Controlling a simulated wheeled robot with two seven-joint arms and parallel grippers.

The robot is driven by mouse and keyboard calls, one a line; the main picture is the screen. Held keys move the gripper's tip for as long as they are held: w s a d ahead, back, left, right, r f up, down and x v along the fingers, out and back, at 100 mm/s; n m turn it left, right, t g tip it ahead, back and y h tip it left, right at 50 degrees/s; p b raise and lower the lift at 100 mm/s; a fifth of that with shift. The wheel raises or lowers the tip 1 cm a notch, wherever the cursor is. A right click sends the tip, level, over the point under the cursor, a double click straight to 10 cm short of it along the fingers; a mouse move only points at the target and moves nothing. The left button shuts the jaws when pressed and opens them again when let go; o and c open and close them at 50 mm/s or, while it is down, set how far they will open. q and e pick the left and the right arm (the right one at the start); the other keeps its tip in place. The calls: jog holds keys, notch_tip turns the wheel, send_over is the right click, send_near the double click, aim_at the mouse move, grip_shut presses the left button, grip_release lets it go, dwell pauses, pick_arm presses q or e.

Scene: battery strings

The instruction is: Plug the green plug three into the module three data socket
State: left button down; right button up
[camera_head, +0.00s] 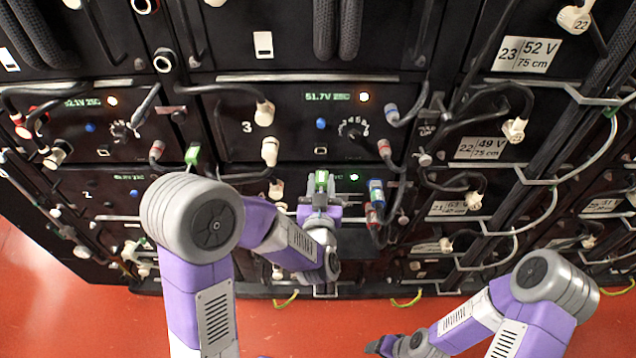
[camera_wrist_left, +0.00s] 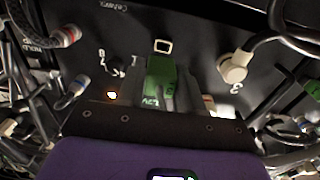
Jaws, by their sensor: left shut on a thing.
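My left gripper (camera_head: 320,192) is shut on a green plug (camera_head: 321,179) in front of the rack, below the panel marked 3 (camera_head: 247,127). In the left wrist view the green plug (camera_wrist_left: 160,80) stands between the fingers, its far end just short of a white-outlined socket (camera_wrist_left: 162,46). That socket also shows in the head view (camera_head: 320,150), above the gripper. Whether plug and panel touch cannot be told. My right gripper (camera_head: 376,347) is low at the bottom edge, partly cut off, and its jaws are not clear.
Another green plug (camera_head: 192,154) sits to the left. White plugs (camera_head: 269,150) stand left of the socket, and a red-and-grey cable plug (camera_head: 385,150) and a blue plug (camera_head: 376,190) stand to its right. Black cables hang nearby. Red floor (camera_head: 330,325) lies clear below the rack.

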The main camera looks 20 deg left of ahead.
aim_at(321, 172)
pick_arm(q)
jog(key=shift+s+d+r+y, duration=0.15)
jog(key=shift+s+r+y, duration=0.25)
jog(key=shift+s+y, duration=0.15)
jog(key=shift+f, duration=0.1)
jog(key=shift+b+x, duration=0.35)
jog(key=shift+x, duration=2.45)
jog(key=shift+f, duration=0.1)
jog(key=shift+b, duration=0.55)
jog(key=shift+x, duration=1.55)
